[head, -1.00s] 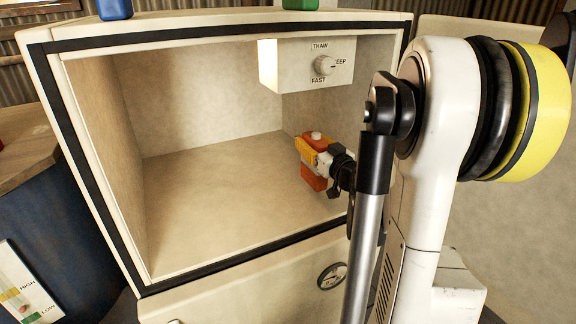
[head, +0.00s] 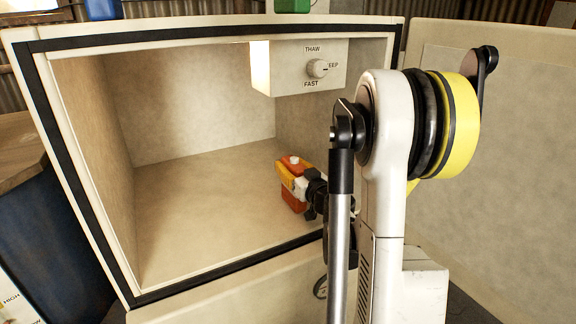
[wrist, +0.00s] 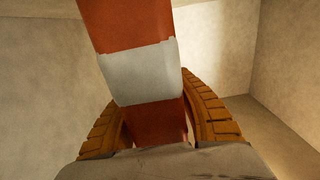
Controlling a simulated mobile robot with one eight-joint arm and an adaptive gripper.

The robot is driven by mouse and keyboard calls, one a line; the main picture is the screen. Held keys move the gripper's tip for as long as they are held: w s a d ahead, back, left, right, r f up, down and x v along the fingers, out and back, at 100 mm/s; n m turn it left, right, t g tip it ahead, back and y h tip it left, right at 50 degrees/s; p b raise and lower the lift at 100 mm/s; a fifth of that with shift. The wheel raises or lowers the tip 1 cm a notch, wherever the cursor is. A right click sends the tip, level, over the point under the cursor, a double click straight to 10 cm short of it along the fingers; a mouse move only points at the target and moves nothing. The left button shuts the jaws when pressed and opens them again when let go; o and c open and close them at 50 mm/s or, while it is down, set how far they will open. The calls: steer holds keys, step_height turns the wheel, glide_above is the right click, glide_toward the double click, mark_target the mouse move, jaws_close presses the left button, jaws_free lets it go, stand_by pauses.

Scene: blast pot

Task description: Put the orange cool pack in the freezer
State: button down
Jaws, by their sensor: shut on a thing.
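The orange cool pack (head: 293,200) has a white band and a small white cap. My gripper (head: 290,182) is shut on it, inside the open freezer (head: 200,200) towards the right side. In the wrist view the cool pack (wrist: 140,75) stands up between my yellow-orange fingers (wrist: 162,125). The freezer's pale inner walls surround it there. Part of the cool pack is hidden behind my fingers. Whether it touches the freezer floor I cannot tell.
A control box with a dial (head: 318,69) hangs at the freezer's upper right. The black-edged front rim (head: 230,265) borders the opening. The open door (head: 490,170) stands at right. A blue drum (head: 60,240) stands at left. The freezer floor's left and middle are clear.

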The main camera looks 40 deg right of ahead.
steer(key=c, duration=1.1)
jaws_free()
steer(key=shift+o, duration=0.2)
steer(key=shift+r, duration=0.1)
steer(key=v, duration=1.1)
steer(key=w+a+r+m+h, duration=0.2)
steer(key=a+r+m+h, duration=0.15)
steer(key=r, duration=0.55)
steer(key=s+a+f+n+g+y, duration=0.2)
steer(key=s+a+f+g, duration=0.1)
steer(key=a, duration=0.6)
steer(key=s+a+f+n+g+y, duration=0.2)
steer(key=s+a+f+g+y, duration=0.1)
steer(key=a, duration=0.6)
steer(key=s+a+f+n+g+y, duration=0.2)
steer(key=s+a+f+g+y, duration=0.1)
steer(key=s+a+f, duration=0.4)
steer(key=a+g, duration=0.1)
steer(key=a, duration=0.2)
steer(key=shift+s+p, duration=0.3)
steer(key=shift+p, duration=0.05)
